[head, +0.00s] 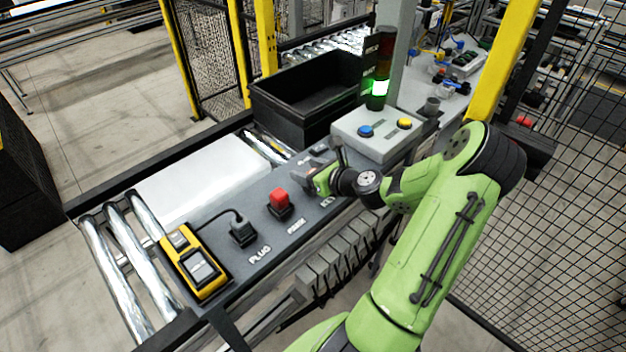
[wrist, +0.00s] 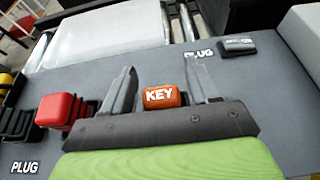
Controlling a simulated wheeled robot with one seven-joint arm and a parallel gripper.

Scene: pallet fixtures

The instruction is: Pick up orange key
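The orange key (wrist: 162,97) is a small orange block marked KEY in white, in the middle of the wrist view. My gripper (wrist: 160,64) is open, with one finger on each side of the key. A gap shows between the key and each finger, so it is not gripped. In the head view my gripper (head: 318,174) is low over the grey fixture panel (head: 258,212), near the KEY label. The key cannot be made out there, since my gripper and wrist cover that spot.
A red block (head: 278,199) in a dark holder stands close by; it also shows left in the wrist view (wrist: 62,109). A black plug (head: 242,233) and a yellow device (head: 195,266) lie further left. A button box (head: 376,135) and a black crate (head: 308,96) stand behind.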

